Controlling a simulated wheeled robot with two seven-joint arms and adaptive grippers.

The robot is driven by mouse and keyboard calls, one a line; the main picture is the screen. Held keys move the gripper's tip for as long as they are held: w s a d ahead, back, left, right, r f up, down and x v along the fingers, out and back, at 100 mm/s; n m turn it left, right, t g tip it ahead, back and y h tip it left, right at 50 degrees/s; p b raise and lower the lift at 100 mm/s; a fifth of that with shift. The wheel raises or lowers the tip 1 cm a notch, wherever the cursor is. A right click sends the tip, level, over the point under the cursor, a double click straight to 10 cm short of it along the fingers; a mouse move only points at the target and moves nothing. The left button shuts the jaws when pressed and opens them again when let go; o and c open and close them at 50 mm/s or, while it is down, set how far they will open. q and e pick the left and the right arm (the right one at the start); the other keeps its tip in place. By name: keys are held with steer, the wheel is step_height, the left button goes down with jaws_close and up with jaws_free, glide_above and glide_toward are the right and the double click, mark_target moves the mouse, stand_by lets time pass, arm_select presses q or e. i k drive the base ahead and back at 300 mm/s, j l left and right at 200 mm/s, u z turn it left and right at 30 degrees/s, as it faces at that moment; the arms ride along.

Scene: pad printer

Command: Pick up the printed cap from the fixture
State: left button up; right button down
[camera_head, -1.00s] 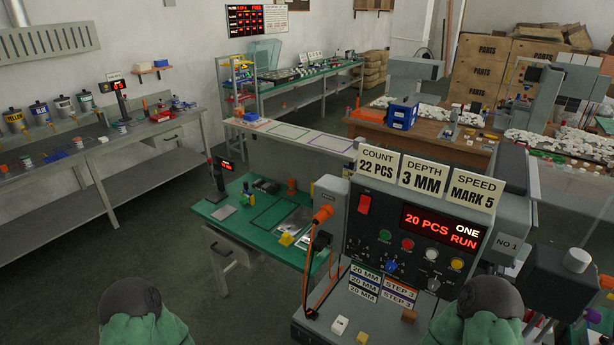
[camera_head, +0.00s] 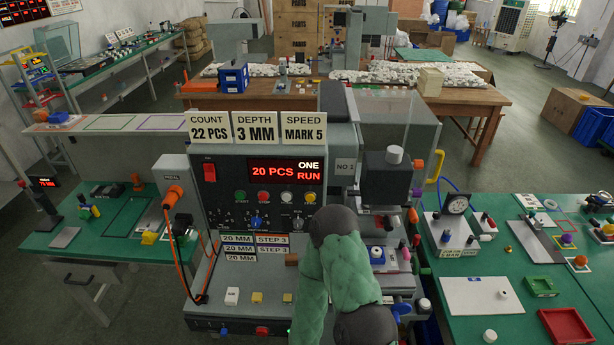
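The pad printer's print head (camera_head: 388,182) stands right of its control panel (camera_head: 262,190). Below the head, on the machine bed, a small white piece with a blue base (camera_head: 377,256) sits close beside my green-sleeved arm. I cannot tell whether this is the printed cap in its fixture. The arm rises from the bottom centre, bends at a dark joint in front of the panel, and folds back down. It covers part of the bed. No fingers of either gripper show in the head view.
A green bench (camera_head: 500,265) at the right holds a dial gauge (camera_head: 455,204), a white plate (camera_head: 482,296), a red tray (camera_head: 566,327) and a green tray (camera_head: 541,286). Another green table (camera_head: 90,225) stands at the left. An orange cable hangs on the machine's left side.

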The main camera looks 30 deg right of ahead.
mark_target(376, 252)
steer(key=z, duration=1.75)
steer(key=l+u, duration=0.1)
